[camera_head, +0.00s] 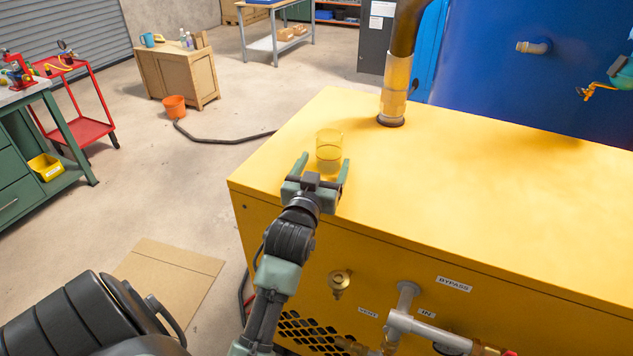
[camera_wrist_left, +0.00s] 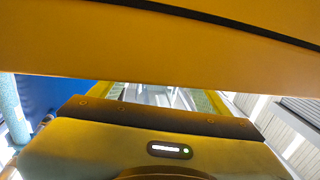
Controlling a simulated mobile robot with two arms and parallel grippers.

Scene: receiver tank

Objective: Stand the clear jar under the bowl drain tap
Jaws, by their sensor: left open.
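The clear jar (camera_head: 329,143), tinted yellow by what lies behind it, stands upright on the yellow cabinet top (camera_head: 480,200) near its front left edge in the head view. My left gripper (camera_head: 323,166) is open, its fingers pointing at the jar, with the jar at or between the fingertips; contact cannot be told. In the left wrist view the gripper body (camera_wrist_left: 160,145) fills the bottom, and no jar can be made out. My right gripper is not seen.
A vertical pipe (camera_head: 399,75) rises from the cabinet top behind the jar. Brass fittings (camera_head: 340,284) and grey pipes (camera_head: 408,305) stick out of the cabinet's front. The cabinet top right of the jar is clear. An orange bucket (camera_head: 174,106) and hose lie on the floor.

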